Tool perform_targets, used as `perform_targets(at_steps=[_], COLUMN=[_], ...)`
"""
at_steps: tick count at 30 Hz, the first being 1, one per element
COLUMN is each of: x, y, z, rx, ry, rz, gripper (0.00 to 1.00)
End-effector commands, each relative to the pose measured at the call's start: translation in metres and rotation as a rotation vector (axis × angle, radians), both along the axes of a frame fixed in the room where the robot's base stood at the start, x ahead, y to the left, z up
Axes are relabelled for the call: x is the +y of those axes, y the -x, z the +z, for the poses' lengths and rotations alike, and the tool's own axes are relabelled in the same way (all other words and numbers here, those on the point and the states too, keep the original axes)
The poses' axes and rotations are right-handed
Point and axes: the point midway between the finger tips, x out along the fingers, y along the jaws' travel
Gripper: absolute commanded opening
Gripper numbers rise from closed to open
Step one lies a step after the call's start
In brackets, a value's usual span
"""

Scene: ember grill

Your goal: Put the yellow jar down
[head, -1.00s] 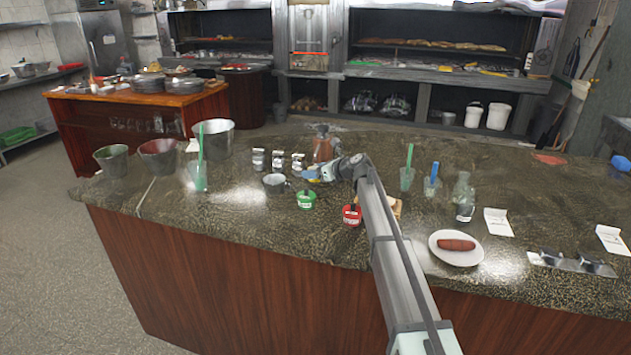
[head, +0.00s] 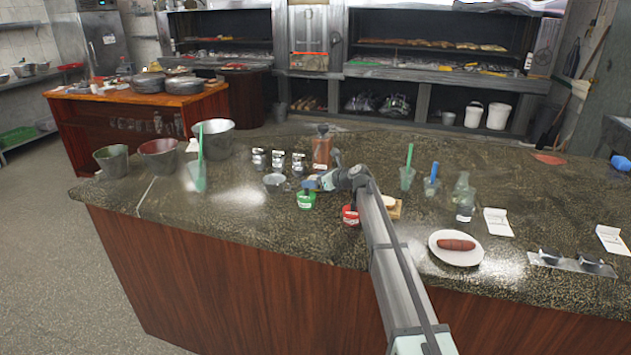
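My gripper (head: 314,184) is low over the middle of the counter, just behind the green jar (head: 306,201) and left of the red jar (head: 350,215). A small blue part shows at its tip, with only a trace of yellow beside it. The yellow jar is mostly hidden by the gripper or too small to make out. I cannot tell whether the fingers are closed on it or whether it touches the counter.
A small metal cup (head: 274,182) stands left of my gripper, and a brown bottle (head: 321,152) behind it. Several silver-topped shakers (head: 278,160) stand at the back left. A plate with a sausage (head: 437,243) lies at right. The front left counter is clear.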

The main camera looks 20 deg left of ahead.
Motion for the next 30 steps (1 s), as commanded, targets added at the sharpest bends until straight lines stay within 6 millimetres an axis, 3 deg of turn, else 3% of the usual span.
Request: perform_targets(at_steps=[8, 21, 30], x=[-0.009, -0.075, -0.1], y=[0.005, 0.033, 0.042], z=[0.006, 0.036, 0.048], rx=[0.0, 0.0, 0.0], ry=[0.0, 0.0, 0.0], rz=[0.0, -0.001, 0.0], gripper=[0.74, 0.74, 0.74])
